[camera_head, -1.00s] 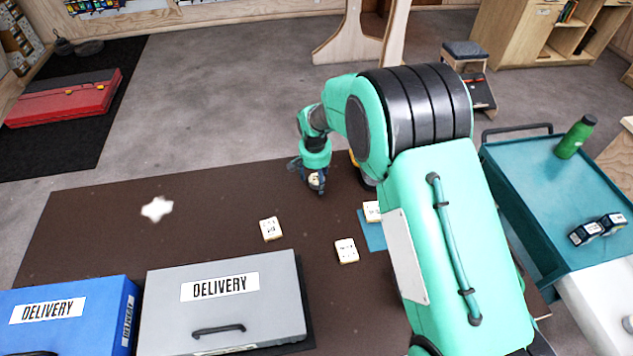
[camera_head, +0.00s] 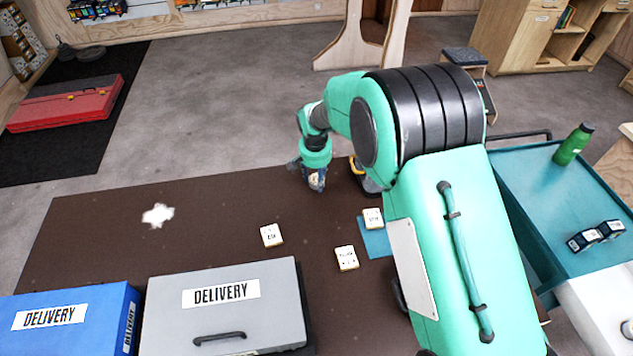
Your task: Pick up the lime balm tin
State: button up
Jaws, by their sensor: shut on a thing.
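My gripper (camera_head: 313,178) is at the far edge of the brown table (camera_head: 100,225), pointing down. Its fingers are shut on a small pale round thing (camera_head: 315,182), which fits a balm tin. The fingers cover most of it, and its lime colour and label cannot be made out. I cannot tell whether it touches the table top or is just above it. No other tin shows clearly on the table.
Several small cream labelled blocks, one (camera_head: 271,235) left of the others, lie nearer me. A yellow and dark item (camera_head: 356,166) is partly behind my arm. Grey (camera_head: 270,318) and blue (camera_head: 80,335) delivery boxes stand in front. A teal cart (camera_head: 570,215) is right.

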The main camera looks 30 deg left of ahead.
jog(key=s+d, duration=0.3)
jog(key=d, duration=0.1)
jog(key=s+d+p, duration=0.1)
jog(key=s+d, duration=0.2)
jog(key=s, duration=0.1)
jog(key=s+d+r+p, duration=0.1)
jog(key=s+d, duration=0.3)
jog(key=shift+d+r, duration=0.1)
jog(key=shift+d, duration=0.25)
